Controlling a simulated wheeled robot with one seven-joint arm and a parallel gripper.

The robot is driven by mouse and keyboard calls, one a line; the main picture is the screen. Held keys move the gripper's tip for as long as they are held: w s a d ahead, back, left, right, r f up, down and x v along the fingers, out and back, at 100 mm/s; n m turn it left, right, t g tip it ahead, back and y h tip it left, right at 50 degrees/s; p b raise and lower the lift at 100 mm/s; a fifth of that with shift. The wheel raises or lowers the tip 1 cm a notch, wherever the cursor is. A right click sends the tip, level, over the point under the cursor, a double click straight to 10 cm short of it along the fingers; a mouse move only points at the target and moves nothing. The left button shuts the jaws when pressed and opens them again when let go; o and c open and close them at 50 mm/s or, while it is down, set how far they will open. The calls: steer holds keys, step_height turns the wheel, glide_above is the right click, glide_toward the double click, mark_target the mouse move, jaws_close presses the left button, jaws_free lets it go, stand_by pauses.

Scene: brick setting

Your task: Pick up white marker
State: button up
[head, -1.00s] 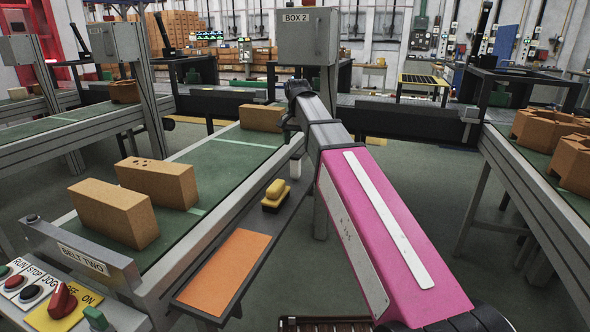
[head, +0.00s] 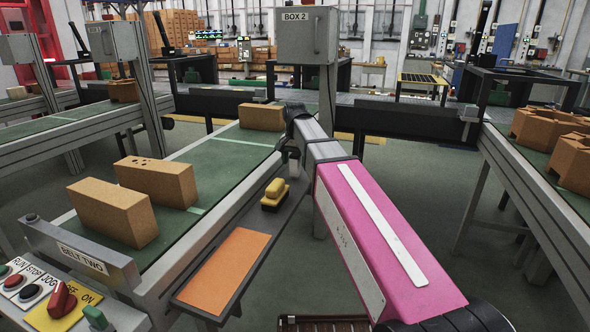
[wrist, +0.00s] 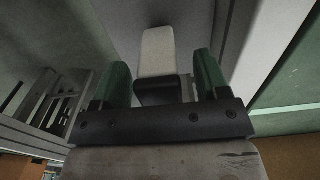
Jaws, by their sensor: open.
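The white marker (wrist: 158,50) stands out between my two green fingertips in the wrist view. It has a white upper part and a black part nearer the palm. In the head view the white marker (head: 294,154) is small and partly covered by my gripper, beside the shelf along the belt's right edge. My gripper (wrist: 161,72) is open, with one finger on each side of the marker and visible gaps on both sides. In the head view my gripper (head: 290,143) is at the marker, and its fingertips are hard to make out.
A yellow brush-like item (head: 275,193) and an orange mat (head: 226,272) lie on the same narrow shelf, nearer me. Cardboard boxes (head: 157,182) sit on the green belt to the left. A grey control box (head: 306,36) stands behind.

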mark_target(295, 154)
steer(key=c, duration=1)
steer(key=shift+r, duration=0.15)
steer(key=shift+r, duration=0.55)
step_height(295, 154, up, 2)
steer(key=shift+r, duration=0.2)
steer(key=s+a+r, duration=0.2)
steer(key=a, duration=0.1)
steer(key=s+a+r, duration=0.2)
steer(key=a+r, duration=0.1)
steer(key=s+a+r, duration=0.2)
steer(key=a, duration=0.1)
steer(key=shift+s+a+r, duration=0.15)
steer(key=shift+s+a, duration=0.15)
steer(key=shift+s, duration=0.05)
